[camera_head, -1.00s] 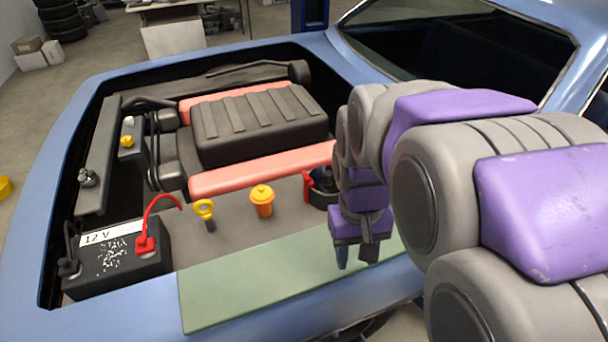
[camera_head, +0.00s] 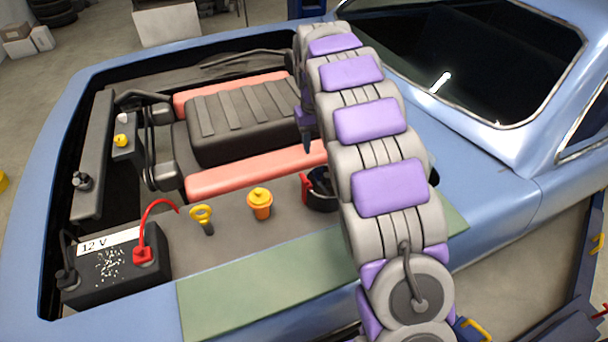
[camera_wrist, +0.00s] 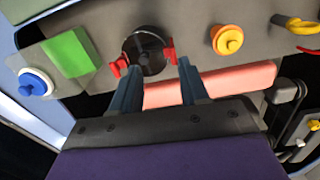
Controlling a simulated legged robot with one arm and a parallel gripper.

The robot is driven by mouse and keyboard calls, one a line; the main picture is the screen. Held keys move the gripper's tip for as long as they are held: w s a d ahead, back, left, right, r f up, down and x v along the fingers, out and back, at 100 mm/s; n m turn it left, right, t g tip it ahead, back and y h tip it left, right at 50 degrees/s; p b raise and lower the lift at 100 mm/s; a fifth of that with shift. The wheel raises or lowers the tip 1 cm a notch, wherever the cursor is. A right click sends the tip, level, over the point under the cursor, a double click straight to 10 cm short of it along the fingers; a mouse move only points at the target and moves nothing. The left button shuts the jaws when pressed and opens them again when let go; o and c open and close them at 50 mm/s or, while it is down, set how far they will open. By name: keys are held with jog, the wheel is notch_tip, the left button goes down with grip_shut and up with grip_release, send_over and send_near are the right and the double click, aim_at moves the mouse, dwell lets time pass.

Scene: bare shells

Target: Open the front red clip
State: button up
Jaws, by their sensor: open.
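A round black canister (camera_head: 325,192) stands behind my arm in the head view, partly hidden by it. A red clip (camera_head: 304,187) shows on its left side. The wrist view shows the canister (camera_wrist: 150,48) from above, with one red clip on its right (camera_wrist: 169,51) and another red clip (camera_wrist: 119,66) on its left. The right one faces the orange cap. My gripper (camera_wrist: 160,70) is open and empty. Its two fingers point towards the canister, their tips roughly below the two clips in the picture. In the head view, my gripper (camera_head: 307,146) is mostly hidden, above the coral-red rail.
An orange cap (camera_head: 260,204) and yellow ring handle (camera_head: 202,216) stand left of the canister. A battery (camera_head: 110,265) is at the front left. The wrist view shows a green block (camera_wrist: 69,53) and blue cap (camera_wrist: 35,83). A green mat (camera_head: 260,280) covers the fender.

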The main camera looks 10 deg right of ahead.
jog(key=n+p, duration=0.1)
send_near(303, 176)
jog(key=shift+y, duration=0.3)
jog(key=f+b, duration=0.1)
jog(key=f, duration=0.2)
jog(key=f+b, duration=0.1)
jog(key=f, duration=0.3)
jog(key=f+b, duration=0.1)
jog(key=f, duration=0.2)
jog(key=shift+s+d+f, duration=0.2)
jog(key=shift+d+f, duration=0.05)
jog(key=shift+d, duration=0.05)
jog(key=shift+c, duration=0.2)
grip_shut()
